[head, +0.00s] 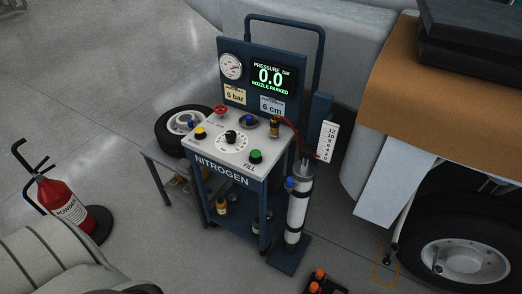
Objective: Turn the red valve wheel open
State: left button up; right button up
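The red valve wheel (221,110) is small and sits at the back left corner of the sloped white top panel of the nitrogen cart (233,189). It is unobstructed, but too small here to tell how far it is turned. The cart's display (272,77) reads pressure 0.0 bar and "nozzle parked". A round gauge (231,66) is left of the display. Neither of my grippers can be made out in the head view, and nothing touches the wheel.
The panel also has a yellow knob (200,133), a dial (231,137) and a green fill knob (255,156). A red extinguisher (57,194) stands at left. A small wheel (183,123) lies on a low stand (162,158) beside the cart. An aircraft wheel (466,260) is at right.

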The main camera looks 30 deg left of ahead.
aim_at(218, 109)
jog(key=u, duration=1.3)
jog(key=i+j+z, duration=0.25)
jog(key=i+j, duration=0.15)
